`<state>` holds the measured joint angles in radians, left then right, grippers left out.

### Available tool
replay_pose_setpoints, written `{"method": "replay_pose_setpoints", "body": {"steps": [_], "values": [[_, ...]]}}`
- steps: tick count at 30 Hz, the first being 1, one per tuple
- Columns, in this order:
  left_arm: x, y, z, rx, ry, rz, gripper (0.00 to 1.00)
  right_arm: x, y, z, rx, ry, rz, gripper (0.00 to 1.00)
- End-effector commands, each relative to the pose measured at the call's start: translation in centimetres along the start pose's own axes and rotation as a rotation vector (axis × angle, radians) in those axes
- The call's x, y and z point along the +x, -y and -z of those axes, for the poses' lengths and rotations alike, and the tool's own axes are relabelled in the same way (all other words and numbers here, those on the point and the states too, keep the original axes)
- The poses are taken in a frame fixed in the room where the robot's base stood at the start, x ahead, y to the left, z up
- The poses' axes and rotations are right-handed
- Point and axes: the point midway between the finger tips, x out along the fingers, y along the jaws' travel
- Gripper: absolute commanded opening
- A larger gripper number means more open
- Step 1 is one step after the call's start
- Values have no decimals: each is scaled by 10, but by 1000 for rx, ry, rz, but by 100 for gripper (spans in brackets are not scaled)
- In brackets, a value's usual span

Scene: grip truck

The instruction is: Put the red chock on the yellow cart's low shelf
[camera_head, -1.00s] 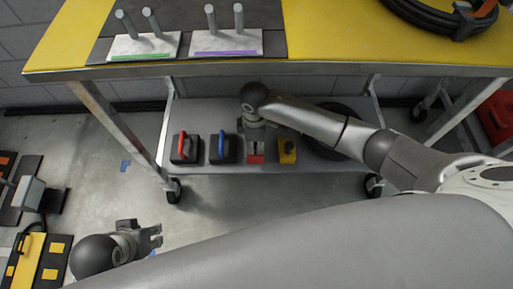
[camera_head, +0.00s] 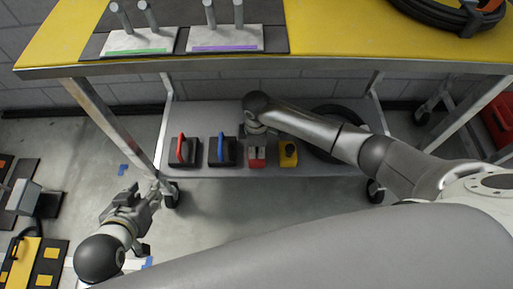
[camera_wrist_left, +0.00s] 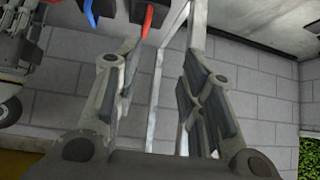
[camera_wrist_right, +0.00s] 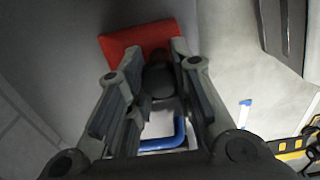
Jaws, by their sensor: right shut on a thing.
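The yellow cart has a yellow top (camera_head: 350,40) and a grey low shelf (camera_head: 320,166) below it. My right gripper (camera_head: 258,143) is over this shelf and shut on the red chock (camera_head: 257,162). The chock is at the shelf's front part; whether it touches the shelf is hard to tell. In the right wrist view the red chock (camera_wrist_right: 140,40) shows beyond the fingers, with a dark part between them. My left gripper (camera_head: 150,197) is open and empty, low beside the cart's front left leg. The left wrist view shows its fingers (camera_wrist_left: 157,60) apart.
On the shelf, a red-handled block (camera_head: 183,153) and a blue-handled block (camera_head: 221,151) are left of the chock. A caster (camera_head: 171,194) stands near my left gripper.

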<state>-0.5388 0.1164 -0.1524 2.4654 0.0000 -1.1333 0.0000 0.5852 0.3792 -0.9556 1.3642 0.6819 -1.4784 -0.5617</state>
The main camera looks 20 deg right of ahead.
Motion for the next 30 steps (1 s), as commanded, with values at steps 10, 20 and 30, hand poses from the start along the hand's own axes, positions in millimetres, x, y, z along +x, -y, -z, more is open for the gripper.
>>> {"method": "replay_pose_setpoints", "body": {"steps": [10,20,30], "values": [[0,0,0,0,-2,0,37,2,0,0,0,0,0,35],[0,0,0,0,-1,0,37,2,0,0,0,0,0,44],[-9,3,-26,-3,132,7,37,-17,-1,0,0,-2,-2,44]]}}
